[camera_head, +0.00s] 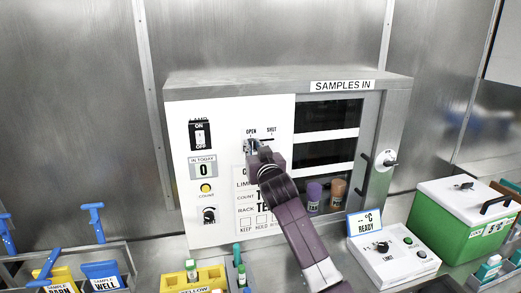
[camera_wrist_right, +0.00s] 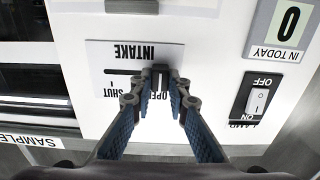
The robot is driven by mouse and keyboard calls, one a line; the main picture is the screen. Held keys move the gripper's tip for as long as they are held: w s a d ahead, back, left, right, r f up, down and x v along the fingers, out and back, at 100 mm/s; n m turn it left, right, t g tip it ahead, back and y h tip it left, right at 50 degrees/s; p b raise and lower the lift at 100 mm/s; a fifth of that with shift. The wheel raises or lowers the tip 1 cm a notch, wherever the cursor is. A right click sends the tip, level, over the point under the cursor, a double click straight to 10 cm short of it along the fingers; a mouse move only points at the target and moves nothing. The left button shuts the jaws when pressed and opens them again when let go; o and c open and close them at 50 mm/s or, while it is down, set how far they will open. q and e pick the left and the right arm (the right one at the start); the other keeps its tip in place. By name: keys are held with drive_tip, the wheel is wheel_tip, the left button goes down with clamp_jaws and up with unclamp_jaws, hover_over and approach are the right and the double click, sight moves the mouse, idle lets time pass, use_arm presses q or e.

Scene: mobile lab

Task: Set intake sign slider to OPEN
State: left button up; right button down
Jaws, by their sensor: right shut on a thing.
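The intake sign slider is on the white front panel of the samples cabinet, with OPEN at the left and SHUT at the right in the head view. Its dark slot (camera_head: 267,139) runs toward SHUT and is bare there. My right gripper (camera_head: 252,146) reaches up to the OPEN end. In the right wrist view, where the labels are upside down, the gripper (camera_wrist_right: 161,82) is shut on the small dark slider knob (camera_wrist_right: 160,70). The knob sits at the OPEN end, above the partly covered OPEN label. The slot (camera_wrist_right: 121,73) shows beside it. My left gripper is out of view.
A lamp switch (camera_head: 200,135), counter display (camera_head: 203,170) and yellow button (camera_head: 206,188) sit left of the slider. The cabinet window (camera_head: 328,115) is to the right. A white control box (camera_head: 391,259) and green cooler (camera_head: 460,218) stand on the bench at right.

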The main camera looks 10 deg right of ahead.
drive_tip(key=shift+a, duration=0.1)
drive_tip(key=c, duration=2.3)
unclamp_jaws()
drive_tip(key=o, duration=0.5)
drive_tip(key=shift+a, duration=0.2)
drive_tip(key=shift+c, duration=0.2)
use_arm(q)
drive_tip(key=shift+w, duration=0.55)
use_arm(e)
drive_tip(key=s, duration=1.2)
drive_tip(key=shift+d, duration=0.25)
